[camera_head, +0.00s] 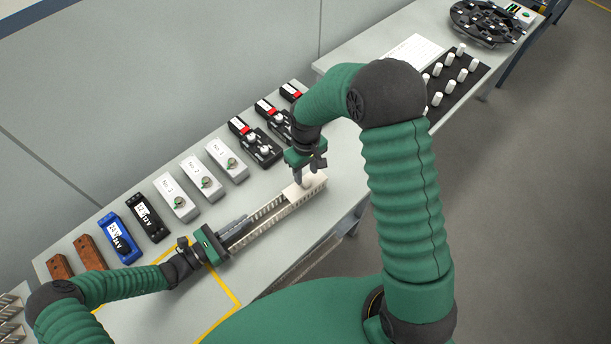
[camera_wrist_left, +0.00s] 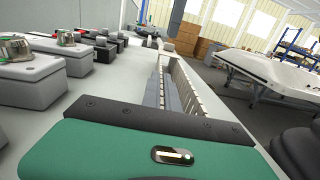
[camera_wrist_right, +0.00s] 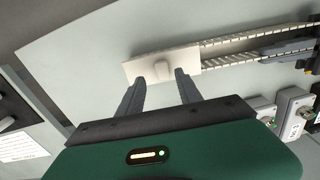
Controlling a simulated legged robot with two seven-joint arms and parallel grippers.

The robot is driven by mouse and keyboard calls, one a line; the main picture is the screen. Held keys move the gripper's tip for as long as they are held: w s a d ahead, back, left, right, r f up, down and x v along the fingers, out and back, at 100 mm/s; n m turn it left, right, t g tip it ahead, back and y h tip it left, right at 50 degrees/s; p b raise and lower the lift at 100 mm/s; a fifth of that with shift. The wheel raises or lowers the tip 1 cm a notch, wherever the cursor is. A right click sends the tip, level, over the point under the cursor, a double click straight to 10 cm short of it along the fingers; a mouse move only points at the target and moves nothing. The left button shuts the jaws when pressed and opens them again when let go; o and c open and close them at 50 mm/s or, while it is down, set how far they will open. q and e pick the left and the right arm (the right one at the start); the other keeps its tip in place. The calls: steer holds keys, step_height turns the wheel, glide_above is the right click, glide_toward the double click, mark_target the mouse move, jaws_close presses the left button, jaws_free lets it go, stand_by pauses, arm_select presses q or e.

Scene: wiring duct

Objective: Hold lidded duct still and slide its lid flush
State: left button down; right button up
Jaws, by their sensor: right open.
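The slotted pale duct (camera_head: 268,218) lies on the bench and runs diagonally up to the right. A short white lid (camera_head: 298,190) with a small raised knob sits at its far right end; the lid shows in the right wrist view (camera_wrist_right: 150,66). The rest of the channel is uncovered. My left gripper (camera_head: 243,224) is at the duct's near left end, its grey fingers lying along the channel; whether they grip a wall is unclear. My right gripper (camera_head: 308,178) is above the lid. In the right wrist view its open fingers (camera_wrist_right: 158,82) are apart, tips near the lid's edge, around the knob's position.
Grey key boxes (camera_head: 176,197), black and red devices (camera_head: 255,142), blue (camera_head: 122,238) and black meters (camera_head: 148,217) line the back of the bench. A black tray of white pegs (camera_head: 455,80) stands at the right. Yellow tape (camera_head: 222,284) marks the bench at the left.

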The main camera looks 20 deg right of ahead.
mark_target(306, 180)
step_height(306, 180, up, 9)
steer(key=shift+f, duration=0.15)
arm_select(q)
steer(key=c, duration=1.6)
jaws_free()
steer(key=shift+o, duration=0.2)
